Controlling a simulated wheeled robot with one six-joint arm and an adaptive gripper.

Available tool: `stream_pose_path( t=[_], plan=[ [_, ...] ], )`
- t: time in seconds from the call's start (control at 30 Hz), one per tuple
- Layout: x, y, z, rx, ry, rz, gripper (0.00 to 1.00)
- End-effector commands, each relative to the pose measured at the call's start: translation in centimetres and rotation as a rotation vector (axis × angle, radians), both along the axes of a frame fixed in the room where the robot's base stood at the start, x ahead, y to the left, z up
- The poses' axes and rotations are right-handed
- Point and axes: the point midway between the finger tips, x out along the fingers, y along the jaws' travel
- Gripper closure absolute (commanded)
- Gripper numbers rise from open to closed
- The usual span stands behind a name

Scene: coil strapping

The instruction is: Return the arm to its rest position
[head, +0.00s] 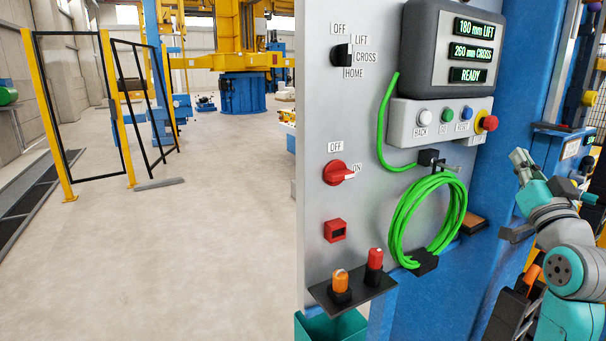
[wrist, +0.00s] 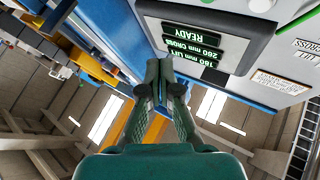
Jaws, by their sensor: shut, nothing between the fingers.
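My gripper (head: 519,157) is at the right side of the head view, raised in front of the blue column to the right of the control panel (head: 318,103). Its fingers point up and to the left. In the wrist view my gripper (wrist: 159,68) has its two fingers together at the tips with nothing between them. No part of it touches the panel as far as I can see. Part of my teal and grey arm shows below it, cut off by the picture's lower right edge.
The panel carries a display (head: 479,48) reading READY, a button box (head: 440,121), a selector knob (head: 343,56), a red switch (head: 338,173) and a coiled green cable (head: 398,215). A small shelf (head: 354,293) holds an orange and a red plug. Open floor (head: 200,250) lies left.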

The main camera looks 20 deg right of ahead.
Motion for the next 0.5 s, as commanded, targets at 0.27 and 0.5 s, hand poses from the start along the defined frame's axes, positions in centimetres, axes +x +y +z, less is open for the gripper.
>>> stream_pose_path(
  t=[0.27,0.5],
  plan=[
    [1.9,2.7,-6.7,0.049,0.035,0.027,1.00],
    [3.3,7.7,-16.1,0.105,0.099,0.065,1.00]
  ],
)
